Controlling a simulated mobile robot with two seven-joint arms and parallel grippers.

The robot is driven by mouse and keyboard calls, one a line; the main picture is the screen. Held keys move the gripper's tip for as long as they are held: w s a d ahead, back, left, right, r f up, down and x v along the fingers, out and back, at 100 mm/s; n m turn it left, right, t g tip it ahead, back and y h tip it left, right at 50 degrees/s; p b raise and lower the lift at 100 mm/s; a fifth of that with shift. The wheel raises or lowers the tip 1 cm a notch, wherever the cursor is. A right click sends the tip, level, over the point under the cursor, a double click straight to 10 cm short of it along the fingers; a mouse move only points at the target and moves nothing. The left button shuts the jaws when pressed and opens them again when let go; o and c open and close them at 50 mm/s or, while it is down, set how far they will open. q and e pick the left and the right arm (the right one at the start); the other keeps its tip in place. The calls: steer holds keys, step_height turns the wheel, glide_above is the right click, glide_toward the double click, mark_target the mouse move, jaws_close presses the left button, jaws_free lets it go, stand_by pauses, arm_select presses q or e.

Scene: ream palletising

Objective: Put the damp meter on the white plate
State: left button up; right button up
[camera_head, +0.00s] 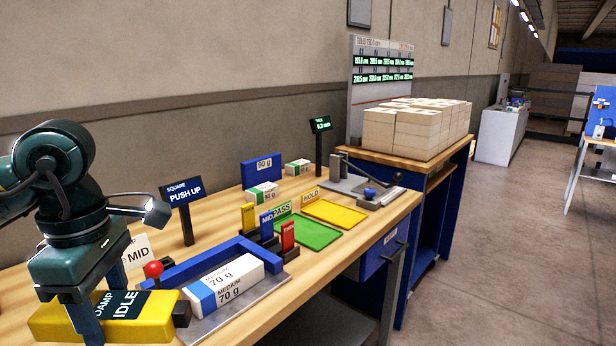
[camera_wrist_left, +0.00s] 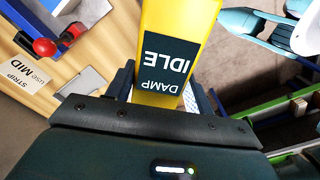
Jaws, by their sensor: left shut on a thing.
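The damp meter is a yellow block with a dark label reading DAMP IDLE, at the lower left of the head view (camera_head: 165,318) and upright in the middle of the left wrist view (camera_wrist_left: 172,18). My left gripper (camera_head: 82,318) is shut on it, fingers on either side of its body. The meter is over the near left of the wooden bench; I cannot tell whether it touches anything beneath. I cannot make out the white plate for certain in either view. My right gripper does not show clearly.
A white ream (camera_head: 228,285) marked MEDIUM 70 g lies against a blue corner fence (camera_head: 205,262), beside a red knob (camera_head: 153,270). A green mat (camera_head: 305,232) and a yellow mat (camera_head: 335,213) lie farther right. A sign (camera_head: 186,191) stands behind the fence.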

arm_select(q)
steer(key=shift+s+d+f+m, duration=0.1)
steer(key=shift+s+f+m, duration=0.1)
steer(key=shift+s+m, duration=0.2)
steer(key=shift+w+d+f+m+p, duration=0.1)
steer(key=shift+d+f+m+p, duration=0.15)
steer(key=shift+m, duration=0.35)
steer(key=w+d+f+m+p, duration=0.1)
steer(key=d+f+m+p, duration=0.2)
steer(key=f+m, duration=0.9)
steer(key=d+m, duration=0.1)
steer(key=m, duration=0.4)
steer(key=shift+w+d, duration=0.15)
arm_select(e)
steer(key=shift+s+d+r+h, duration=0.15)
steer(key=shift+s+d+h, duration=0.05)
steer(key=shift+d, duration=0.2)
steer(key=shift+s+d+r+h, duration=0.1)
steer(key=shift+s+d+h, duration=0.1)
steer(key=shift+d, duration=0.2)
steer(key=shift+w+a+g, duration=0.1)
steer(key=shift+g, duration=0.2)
